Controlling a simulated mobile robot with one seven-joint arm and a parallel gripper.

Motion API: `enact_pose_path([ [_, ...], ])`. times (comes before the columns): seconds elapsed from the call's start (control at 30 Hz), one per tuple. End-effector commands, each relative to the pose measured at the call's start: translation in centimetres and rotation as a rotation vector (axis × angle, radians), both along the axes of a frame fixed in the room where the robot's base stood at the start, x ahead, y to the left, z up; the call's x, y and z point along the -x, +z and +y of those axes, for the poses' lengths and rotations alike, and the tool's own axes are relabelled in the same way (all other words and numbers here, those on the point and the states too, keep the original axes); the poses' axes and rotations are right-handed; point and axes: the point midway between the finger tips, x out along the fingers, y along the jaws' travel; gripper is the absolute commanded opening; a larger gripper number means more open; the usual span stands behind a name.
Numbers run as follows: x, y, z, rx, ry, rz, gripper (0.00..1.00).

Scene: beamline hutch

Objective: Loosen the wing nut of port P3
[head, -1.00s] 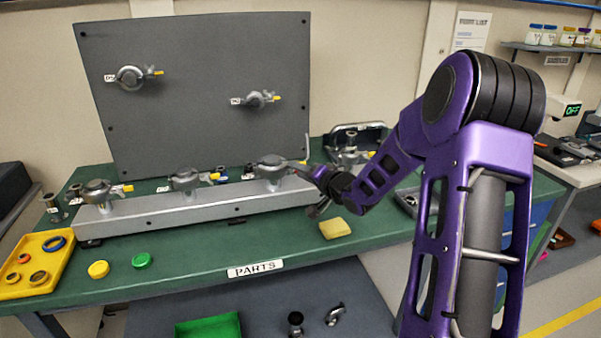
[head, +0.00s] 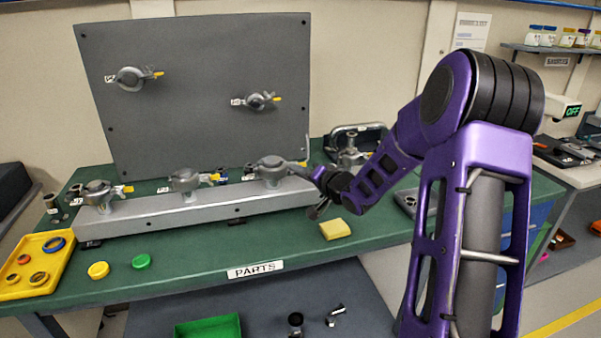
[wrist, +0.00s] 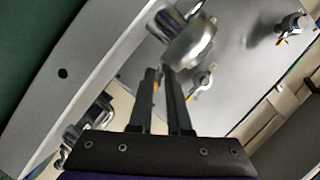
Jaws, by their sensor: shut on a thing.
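Three clamped ports stand on the grey rail (head: 210,208). The right-hand port clamp (head: 270,168) is where my gripper (head: 303,168) is; its label is hidden or too small to read, so I cannot confirm that it is P3. In the wrist view the silver clamp (wrist: 190,42) lies just beyond the tips of my gripper (wrist: 160,72). The two dark fingers are close together, shut on the wing nut at the clamp's side, which they mostly hide. The left clamp (head: 98,190) and middle clamp (head: 186,180) show yellow-tipped wing nuts.
A grey upright panel (head: 200,100) behind the rail carries two more clamps. On the green bench are a yellow sponge (head: 335,229), a yellow tray (head: 30,280) of rings and two round caps. A metal-framed holder (head: 352,140) stands behind my wrist.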

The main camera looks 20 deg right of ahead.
Motion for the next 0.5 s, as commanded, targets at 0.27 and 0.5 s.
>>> enact_pose_path([
  [0.27, -0.04, 0.18, 0.14, 0.177, 0.000, -0.001, 0.00],
  [0.5, -0.05, 0.06, 0.34, 0.396, 0.000, -0.004, 0.00],
])
